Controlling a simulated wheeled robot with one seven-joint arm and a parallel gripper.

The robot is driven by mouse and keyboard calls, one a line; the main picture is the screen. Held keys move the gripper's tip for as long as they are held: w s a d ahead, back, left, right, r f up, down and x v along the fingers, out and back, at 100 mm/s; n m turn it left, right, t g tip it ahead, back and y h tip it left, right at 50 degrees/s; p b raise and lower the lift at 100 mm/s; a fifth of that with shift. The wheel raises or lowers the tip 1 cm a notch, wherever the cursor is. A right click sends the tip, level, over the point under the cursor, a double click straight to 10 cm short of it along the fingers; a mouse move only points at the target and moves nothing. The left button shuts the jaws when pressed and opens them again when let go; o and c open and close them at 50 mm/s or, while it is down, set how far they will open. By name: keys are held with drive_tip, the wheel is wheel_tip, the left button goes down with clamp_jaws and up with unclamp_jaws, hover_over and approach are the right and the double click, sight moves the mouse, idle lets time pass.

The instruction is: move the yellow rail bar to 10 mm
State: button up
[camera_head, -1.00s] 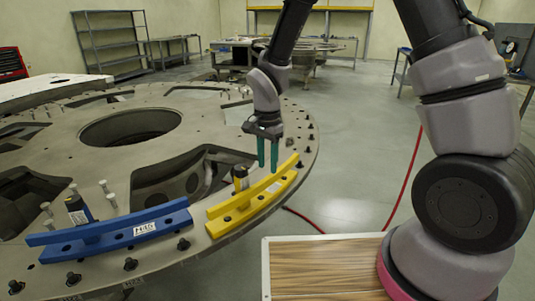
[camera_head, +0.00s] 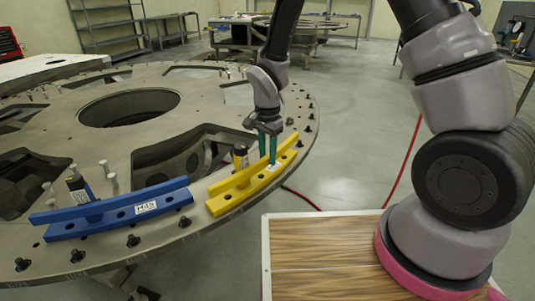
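The yellow rail bar (camera_head: 232,194) lies along the right front rim of the round grey turret plate (camera_head: 70,100). My gripper (camera_head: 268,150) points down with its green fingers at the far half of the yellow bar. The fingers show a gap between them, and the tips reach the level of the bar's upright ridge. I cannot tell whether they touch it. A small white label on the yellow bar shows just below the fingertips. A black and yellow cylinder (camera_head: 241,156) stands just behind the bar.
A blue rail bar (camera_head: 112,210) with a white label lies to the left on the same rim, with a dark cylinder (camera_head: 78,186) behind it. Bolts stand along the rim. The plate has large openings. A red hose (camera_head: 402,175) lies on the floor.

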clamp_jaws()
drive_tip(key=shift+r, duration=0.25)
idle(0.4)
drive_tip(key=shift+o, duration=1.8)
unclamp_jaws()
drive_tip(key=shift+r, duration=3.5)
